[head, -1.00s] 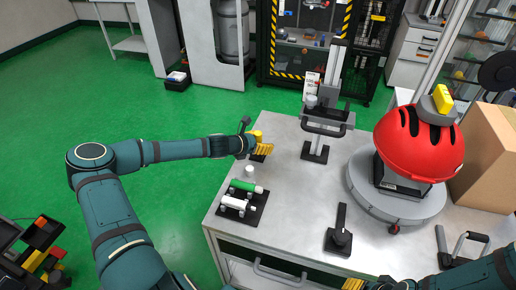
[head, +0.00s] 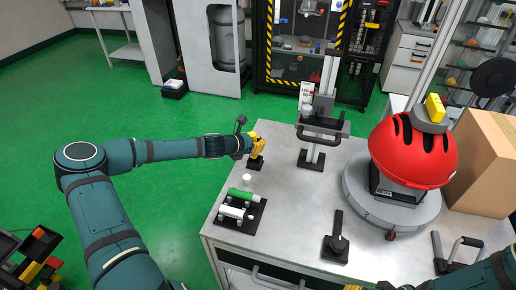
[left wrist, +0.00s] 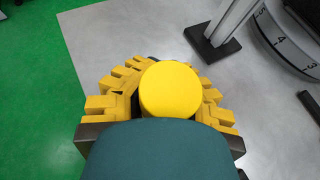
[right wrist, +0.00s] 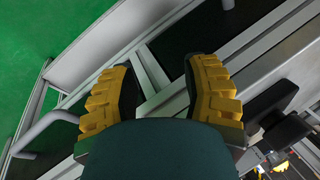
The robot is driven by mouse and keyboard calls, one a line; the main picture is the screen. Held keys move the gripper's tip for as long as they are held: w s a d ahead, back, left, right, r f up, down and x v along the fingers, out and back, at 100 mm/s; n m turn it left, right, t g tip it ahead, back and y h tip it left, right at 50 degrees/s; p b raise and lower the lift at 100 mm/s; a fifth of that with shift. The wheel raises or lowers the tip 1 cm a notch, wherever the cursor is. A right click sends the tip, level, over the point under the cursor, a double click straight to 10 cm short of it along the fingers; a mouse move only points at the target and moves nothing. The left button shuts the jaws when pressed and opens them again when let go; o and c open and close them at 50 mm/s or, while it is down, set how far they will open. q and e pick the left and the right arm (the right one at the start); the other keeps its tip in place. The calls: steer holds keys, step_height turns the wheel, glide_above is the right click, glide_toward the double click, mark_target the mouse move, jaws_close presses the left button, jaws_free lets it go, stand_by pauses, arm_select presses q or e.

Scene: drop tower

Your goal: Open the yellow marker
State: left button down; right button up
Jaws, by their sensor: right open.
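The yellow marker stands upright near the table's back left corner, above a small black base (head: 256,163). Its round yellow end (left wrist: 170,90) faces the left wrist camera; the rest is hidden by my gripper. My left gripper (head: 255,145) is around it, with its fingers angled inward against both sides, seemingly shut on it. The exact contact is hidden beneath the round end. My right gripper (right wrist: 162,85) is open and empty. In the head view only its yellow edge shows at the bottom.
A black holder (head: 255,217) carries a green marker (head: 242,195) and a white marker (head: 233,212); a small white cylinder (head: 247,180) stands behind. A black-handled device (head: 337,240), a metal stand (head: 312,157) and a red helmet (head: 412,150) occupy the table. The table's middle is clear.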

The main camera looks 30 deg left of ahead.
arm_select(q)
step_height(320, 180, up, 6)
steer(key=shift+p, duration=0.65)
steer(key=shift+s+f, duration=0.1)
